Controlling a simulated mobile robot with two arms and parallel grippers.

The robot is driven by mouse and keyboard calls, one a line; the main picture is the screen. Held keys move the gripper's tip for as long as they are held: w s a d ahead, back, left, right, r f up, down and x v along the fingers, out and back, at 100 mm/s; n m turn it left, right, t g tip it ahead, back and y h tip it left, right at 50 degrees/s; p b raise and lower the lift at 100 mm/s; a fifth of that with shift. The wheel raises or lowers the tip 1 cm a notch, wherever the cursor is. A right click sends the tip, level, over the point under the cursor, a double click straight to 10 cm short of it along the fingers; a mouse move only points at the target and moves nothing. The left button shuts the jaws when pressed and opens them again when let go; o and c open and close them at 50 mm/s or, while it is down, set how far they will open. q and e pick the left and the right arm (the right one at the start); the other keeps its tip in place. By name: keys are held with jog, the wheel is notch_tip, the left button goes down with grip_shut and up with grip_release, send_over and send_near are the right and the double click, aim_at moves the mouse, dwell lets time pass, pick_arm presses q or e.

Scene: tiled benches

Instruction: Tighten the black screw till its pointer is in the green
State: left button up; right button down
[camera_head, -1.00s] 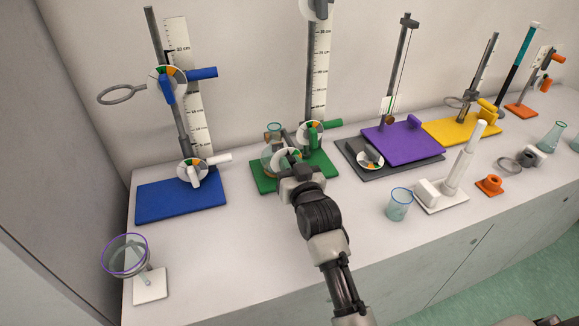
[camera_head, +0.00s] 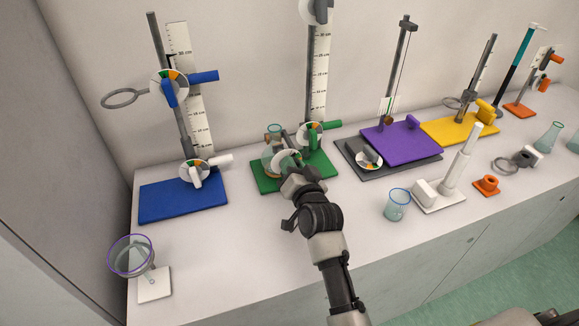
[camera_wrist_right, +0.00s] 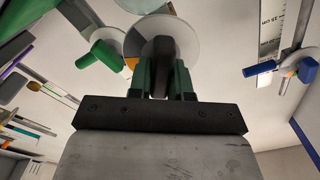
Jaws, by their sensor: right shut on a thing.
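The black screw (camera_wrist_right: 161,62) shows in the right wrist view between the fingers of my right gripper (camera_wrist_right: 163,82). The gripper is shut on its black handle. A pale round dial (camera_wrist_right: 188,36) sits behind the screw, with a bit of orange showing at its left. The gripper and handle hide much of the dial, and I cannot tell where the pointer stands. In the head view my right gripper (camera_head: 297,178) is at this dial (camera_head: 285,158), low on the green-based stand (camera_head: 318,180). My left gripper is not in view.
A green-handled screw (camera_head: 313,133) is just right of and behind the gripper. A blue-based stand (camera_head: 160,205) is at left. A purple platform (camera_head: 402,143) and a glass beaker (camera_head: 397,204) are at right.

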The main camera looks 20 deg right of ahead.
jog(key=shift+r+m, duration=0.1)
jog(key=shift+m, duration=0.7)
jog(key=shift+a, duration=0.15)
jog(key=shift+m, duration=0.3)
